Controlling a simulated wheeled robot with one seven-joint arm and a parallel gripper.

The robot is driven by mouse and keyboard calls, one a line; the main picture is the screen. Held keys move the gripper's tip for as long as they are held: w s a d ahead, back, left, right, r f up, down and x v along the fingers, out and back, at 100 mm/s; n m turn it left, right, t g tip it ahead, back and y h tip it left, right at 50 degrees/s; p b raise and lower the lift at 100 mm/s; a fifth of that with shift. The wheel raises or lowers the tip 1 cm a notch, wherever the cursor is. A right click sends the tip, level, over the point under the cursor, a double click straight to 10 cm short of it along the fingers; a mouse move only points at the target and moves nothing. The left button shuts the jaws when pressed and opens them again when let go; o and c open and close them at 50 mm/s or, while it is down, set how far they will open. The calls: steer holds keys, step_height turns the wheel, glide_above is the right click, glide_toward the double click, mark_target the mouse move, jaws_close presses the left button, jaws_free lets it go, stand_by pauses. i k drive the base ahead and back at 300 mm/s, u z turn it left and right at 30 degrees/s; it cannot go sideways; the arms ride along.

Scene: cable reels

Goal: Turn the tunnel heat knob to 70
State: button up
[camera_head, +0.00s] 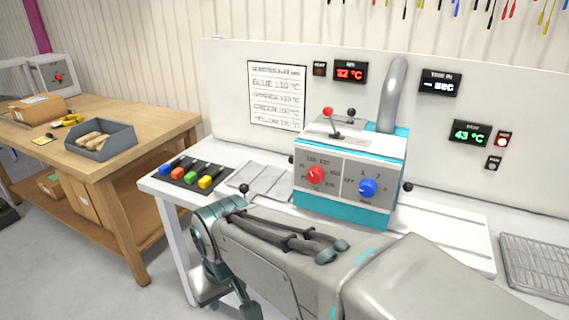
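A grey and teal heater box (347,220) stands on the white bench. Its front panel carries a red knob (316,175) on the left, ringed by small numbers. A blue knob (368,187) sits to its right, with an OFF mark beside it. The small dial marks are too blurred to tell exactly where either pointer stands. My arm lies across the front of the bench, below the box. Its dark end with my gripper (215,292) seems to be at the lower left, apart from both knobs. The fingers cannot be made out.
A red-digit display (351,72) reads about 32 °C; a green-digit one (470,133) reads 43 °C. A bent grey pipe (394,95) rises behind the box. Coloured blocks lie in a dark tray (214,166). A wire rack (535,262) is at right, a wooden table (160,122) at left.

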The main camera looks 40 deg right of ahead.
mark_target(315, 174)
steer(key=u, duration=0.5)
steer(key=k, duration=1.2)
steer(key=i, duration=0.35)
steer(key=z, duration=1)
steer(key=i, duration=0.75)
steer(key=z, duration=0.6)
